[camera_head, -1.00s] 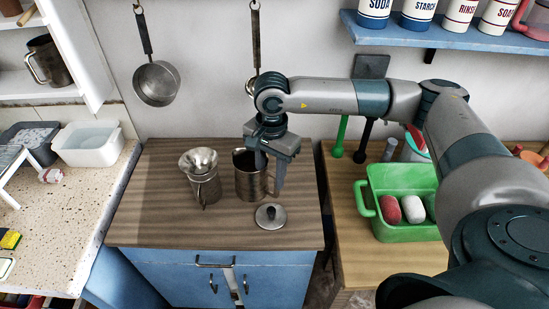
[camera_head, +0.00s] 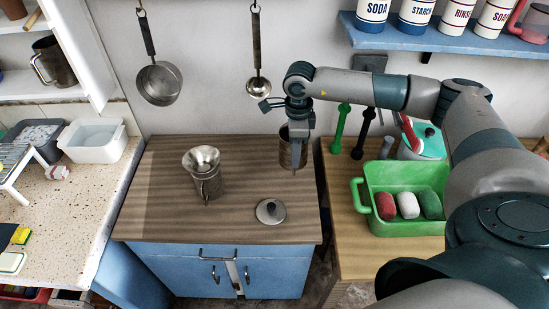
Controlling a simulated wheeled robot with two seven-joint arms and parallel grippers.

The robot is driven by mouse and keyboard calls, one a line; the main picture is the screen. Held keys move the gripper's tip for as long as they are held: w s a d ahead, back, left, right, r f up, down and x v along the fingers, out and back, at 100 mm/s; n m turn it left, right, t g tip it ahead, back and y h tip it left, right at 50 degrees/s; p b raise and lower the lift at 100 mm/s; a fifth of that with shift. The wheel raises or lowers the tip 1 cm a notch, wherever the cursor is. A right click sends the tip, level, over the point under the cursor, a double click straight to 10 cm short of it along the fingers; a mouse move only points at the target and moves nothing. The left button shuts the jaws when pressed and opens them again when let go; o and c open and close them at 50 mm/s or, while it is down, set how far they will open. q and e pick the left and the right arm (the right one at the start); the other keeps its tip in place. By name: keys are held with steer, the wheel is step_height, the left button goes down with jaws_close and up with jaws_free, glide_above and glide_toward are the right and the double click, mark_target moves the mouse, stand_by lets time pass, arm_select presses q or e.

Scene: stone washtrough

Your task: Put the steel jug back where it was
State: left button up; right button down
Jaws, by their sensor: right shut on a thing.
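A steel jug (camera_head: 284,150) is at the back right of the wooden cabinet top (camera_head: 235,215). My right gripper (camera_head: 297,160) reaches down over it and is shut on it, hiding part of the jug. The jug looks upright; I cannot tell whether its base touches the top. A second steel jug (camera_head: 208,188) stands left of the middle with a metal funnel (camera_head: 202,158) in its mouth. A round lid (camera_head: 270,211) with a dark knob lies in front of the held jug. Another metal jug (camera_head: 55,62) stands on the white shelf. My left gripper is out of view.
A green tub (camera_head: 400,225) with several coloured pieces stands on the right table. A white basin (camera_head: 94,150) is at left. The cabinet top's front left is clear.

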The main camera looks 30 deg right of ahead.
steer(key=w+f+b, duration=0.6)
steer(key=w, duration=0.5)
steer(key=shift+w+f, duration=0.3)
steer(key=shift+f, duration=0.1)
steer(key=shift+f+b, duration=1.05)
steer(key=shift+f, duration=1)
steer(key=shift+f, duration=0.1)
steer(key=c, duration=1.2)
jaws_free()
steer(key=shift+s, duration=0.1)
